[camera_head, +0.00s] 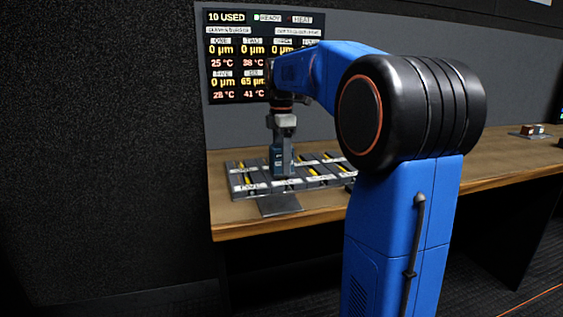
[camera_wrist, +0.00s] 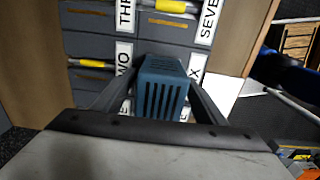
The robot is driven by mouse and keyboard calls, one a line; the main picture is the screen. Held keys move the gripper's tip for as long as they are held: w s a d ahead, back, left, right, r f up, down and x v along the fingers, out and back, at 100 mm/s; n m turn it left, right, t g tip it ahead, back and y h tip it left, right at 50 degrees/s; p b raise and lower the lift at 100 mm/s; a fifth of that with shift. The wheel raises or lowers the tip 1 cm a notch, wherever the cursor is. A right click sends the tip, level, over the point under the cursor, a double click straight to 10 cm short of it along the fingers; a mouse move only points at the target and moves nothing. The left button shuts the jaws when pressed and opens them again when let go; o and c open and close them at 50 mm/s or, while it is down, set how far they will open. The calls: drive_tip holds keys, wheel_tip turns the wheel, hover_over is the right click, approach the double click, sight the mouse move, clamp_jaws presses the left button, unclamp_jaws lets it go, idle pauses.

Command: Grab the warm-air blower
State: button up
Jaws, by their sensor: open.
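The warm-air blower (camera_wrist: 162,84) is a teal-blue box with dark vent slots in its top. In the wrist view it stands between the two dark fingers of my gripper (camera_wrist: 158,98), which are open around it. Contact between fingers and blower is not clear. In the head view the blower (camera_head: 281,160) is a dark blue upright body just below my gripper (camera_head: 284,127), over the grey sectioned tray. Its lower end is hidden in the wrist view.
The grey tray (camera_head: 238,182) has labelled sections with yellow-marked pieces and lies on the wooden bench (camera_head: 232,214). A dark flat plate (camera_head: 280,204) lies in front. A wall screen (camera_head: 232,62) shows micrometre and temperature readings. Small red and white items (camera_head: 530,130) sit far right.

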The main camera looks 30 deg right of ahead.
drive_tip(key=c, duration=1.6)
drive_tip(key=shift+r, duration=0.15)
